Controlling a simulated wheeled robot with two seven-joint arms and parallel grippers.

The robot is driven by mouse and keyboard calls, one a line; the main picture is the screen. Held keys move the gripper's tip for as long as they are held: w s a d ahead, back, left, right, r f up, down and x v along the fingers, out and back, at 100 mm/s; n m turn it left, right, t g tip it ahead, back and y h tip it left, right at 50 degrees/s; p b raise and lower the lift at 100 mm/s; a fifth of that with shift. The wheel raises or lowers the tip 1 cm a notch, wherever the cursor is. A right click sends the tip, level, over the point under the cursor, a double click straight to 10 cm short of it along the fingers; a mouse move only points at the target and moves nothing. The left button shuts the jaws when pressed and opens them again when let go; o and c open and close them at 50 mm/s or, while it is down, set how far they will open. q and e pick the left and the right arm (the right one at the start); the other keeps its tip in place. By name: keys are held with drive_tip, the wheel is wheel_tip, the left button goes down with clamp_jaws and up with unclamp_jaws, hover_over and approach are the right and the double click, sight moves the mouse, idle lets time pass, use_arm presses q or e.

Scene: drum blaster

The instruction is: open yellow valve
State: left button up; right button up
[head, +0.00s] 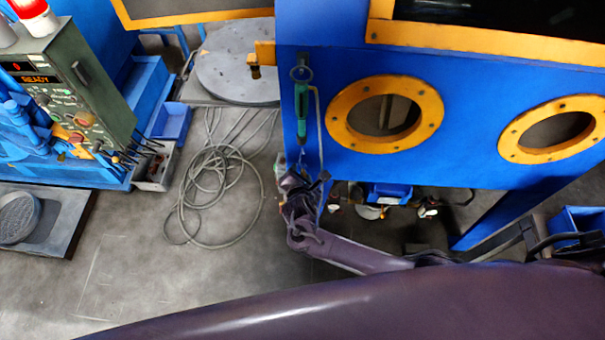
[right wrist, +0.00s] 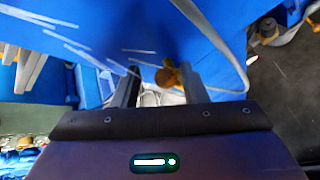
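The yellow valve (right wrist: 168,76) shows in the right wrist view as a small orange-yellow handle against the blue cabinet panel. It lies just ahead of my right gripper (right wrist: 159,86), close to the tip of the finger on the right of the picture; I cannot tell whether they touch. The fingers are spread apart, with a gap between them. In the head view my right gripper (head: 298,183) is low at the left edge of the blue cabinet (head: 440,168), below a hanging green-handled tool (head: 302,105). The valve cannot be made out there. My left gripper is not in view.
The cabinet has two round yellow-rimmed ports, one nearer (head: 430,128) and one at the right (head: 505,145). A grey hose (head: 215,185) lies coiled on the floor to the left. A grey control box (head: 75,90) stands at the far left. A blue bin (head: 388,194) sits beneath the cabinet.

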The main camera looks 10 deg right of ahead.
drive_tip(key=shift+d, duration=0.15)
drive_tip(key=shift+s+r, duration=0.25)
drive_tip(key=shift+s, duration=0.25)
drive_tip(key=v, duration=0.6)
drive_tip(key=shift+s+a+r+p, duration=0.2)
drive_tip(key=shift+s+p, duration=0.05)
drive_tip(key=shift+p, duration=0.1)
drive_tip(key=s+d+f+m+g+b, duration=0.1)
drive_tip(key=s+d+f+m+g, duration=0.2)
drive_tip(key=f, duration=0.4)
drive_tip(key=s+d+f+m+b, duration=0.1)
drive_tip(key=s+d+f+m, duration=0.3)
drive_tip(key=f, duration=0.4)
drive_tip(key=s+d+f+m+g+b, duration=0.1)
drive_tip(key=s+d+f+m+g, duration=0.2)
drive_tip(key=f, duration=0.4)
drive_tip(key=s+d+f+m+g+y, duration=0.1)
drive_tip(key=s+f+m, duration=0.3)
drive_tip(key=s, duration=0.5)
drive_tip(key=s+d+f+m+g+b, duration=0.1)
drive_tip(key=s+f+m, duration=0.3)
drive_tip(key=s, duration=0.5)
drive_tip(key=s+d+f+m+g+y, duration=0.1)
drive_tip(key=s+d+f+m+g, duration=0.1)
drive_tip(key=s+f+m, duration=0.3)
drive_tip(key=s, duration=0.4)
drive_tip(key=shift+s+d+f+y+b, duration=0.15)
drive_tip(key=shift+d+f+y+b, duration=0.05)
drive_tip(key=shift+y+b, duration=0.15)
